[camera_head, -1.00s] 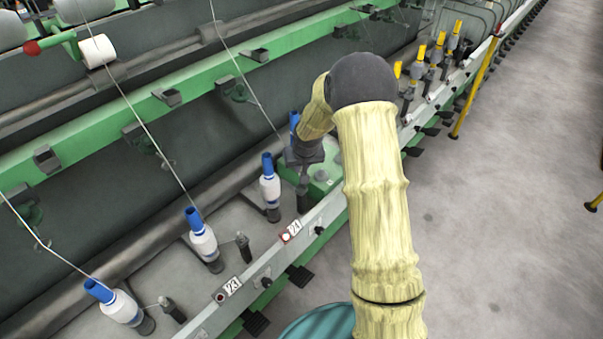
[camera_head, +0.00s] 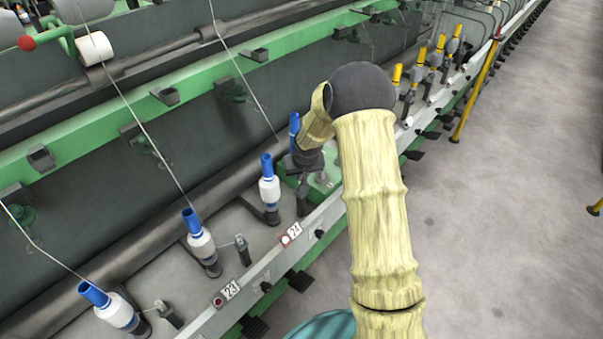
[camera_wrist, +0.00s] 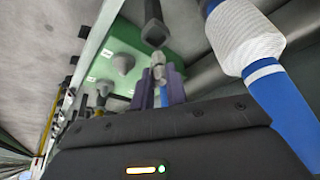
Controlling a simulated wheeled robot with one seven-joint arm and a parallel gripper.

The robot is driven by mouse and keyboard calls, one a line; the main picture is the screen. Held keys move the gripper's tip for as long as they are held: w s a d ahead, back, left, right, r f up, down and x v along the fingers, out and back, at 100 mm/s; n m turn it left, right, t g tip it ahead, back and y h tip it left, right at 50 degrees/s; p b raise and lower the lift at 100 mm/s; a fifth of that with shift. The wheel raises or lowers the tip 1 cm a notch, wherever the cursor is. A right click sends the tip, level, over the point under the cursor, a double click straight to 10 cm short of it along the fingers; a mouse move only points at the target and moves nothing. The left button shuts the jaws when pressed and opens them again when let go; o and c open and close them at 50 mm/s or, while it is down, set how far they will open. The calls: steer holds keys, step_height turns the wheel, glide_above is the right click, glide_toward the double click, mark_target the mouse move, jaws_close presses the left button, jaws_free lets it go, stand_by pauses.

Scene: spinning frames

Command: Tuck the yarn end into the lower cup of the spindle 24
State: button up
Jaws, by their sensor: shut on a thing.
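Label 24 (camera_head: 291,233) is on the front rail. Behind it stands a white bobbin on a blue tube (camera_head: 269,188), with a dark post (camera_head: 302,202) to its right. I cannot tell for certain which spindle the label marks. My gripper (camera_wrist: 160,88) is shut, its purple-grey fingers around something small and pale; the yarn end itself is too fine to make out. In the wrist view a dark post (camera_wrist: 153,24) is just beyond the fingertips, and a bobbin (camera_wrist: 247,36) is to the right. The lower cup is not clearly visible.
More blue-tubed bobbins (camera_head: 201,243) line the rail to the left, and yellow-topped spindles (camera_head: 437,52) stand at the right. A green plate (camera_wrist: 118,67) with grey knobs lies beyond my fingers.

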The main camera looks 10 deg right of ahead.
steer(key=shift+f+b, duration=1.55)
steer(key=shift+f, duration=0.65)
steer(key=o, duration=0.8)
steer(key=shift+c, duration=0.2)
steer(key=shift+r, duration=0.1)
steer(key=p+v, duration=0.1)
steer(key=v, duration=1.6)
steer(key=shift+r, duration=0.1)
